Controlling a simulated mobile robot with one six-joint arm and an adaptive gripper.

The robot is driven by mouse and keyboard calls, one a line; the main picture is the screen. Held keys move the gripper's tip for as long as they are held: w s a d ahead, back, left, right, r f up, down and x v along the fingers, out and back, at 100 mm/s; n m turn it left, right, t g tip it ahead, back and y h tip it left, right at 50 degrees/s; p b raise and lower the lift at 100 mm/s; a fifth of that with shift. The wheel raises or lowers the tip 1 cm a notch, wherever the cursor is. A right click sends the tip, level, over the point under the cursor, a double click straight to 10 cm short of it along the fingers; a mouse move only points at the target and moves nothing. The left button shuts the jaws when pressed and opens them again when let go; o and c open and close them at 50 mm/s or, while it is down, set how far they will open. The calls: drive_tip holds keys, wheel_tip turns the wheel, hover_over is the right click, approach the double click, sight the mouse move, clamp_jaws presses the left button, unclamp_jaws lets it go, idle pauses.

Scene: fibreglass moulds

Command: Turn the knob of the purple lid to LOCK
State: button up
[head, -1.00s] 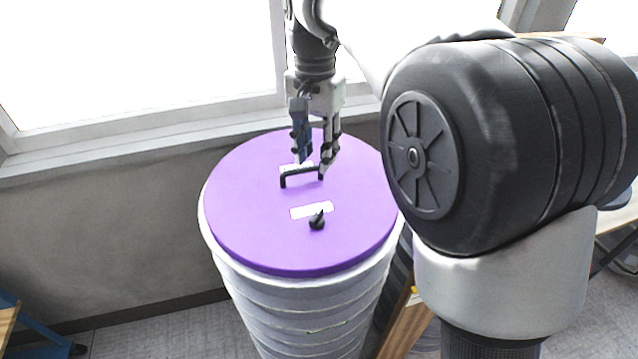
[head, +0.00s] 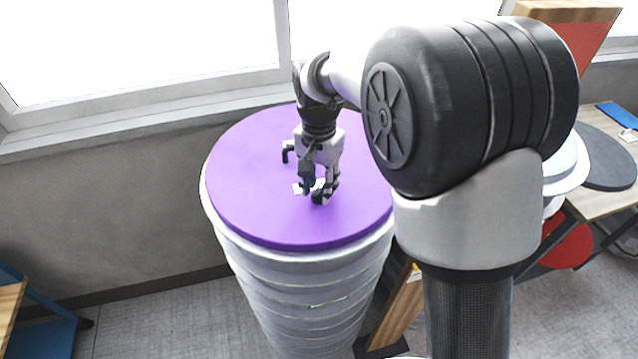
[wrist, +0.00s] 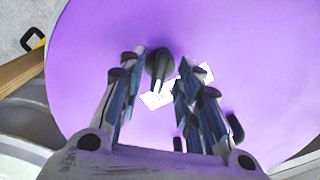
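The purple lid (head: 250,205) lies on top of a tall white ribbed drum. My gripper (head: 316,190) is low over the lid at the knob. In the wrist view its two fingers are apart, with the knob between or just beyond the fingertips; I see no grip on it.
A black bar handle (head: 287,151) stands on the lid behind my gripper. The drum (head: 300,275) stands near the wall and window. A table (head: 600,165) with dark and white round pieces is at the right. A blue-framed stand (head: 40,330) is at lower left.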

clamp_jaws()
idle(0.4)
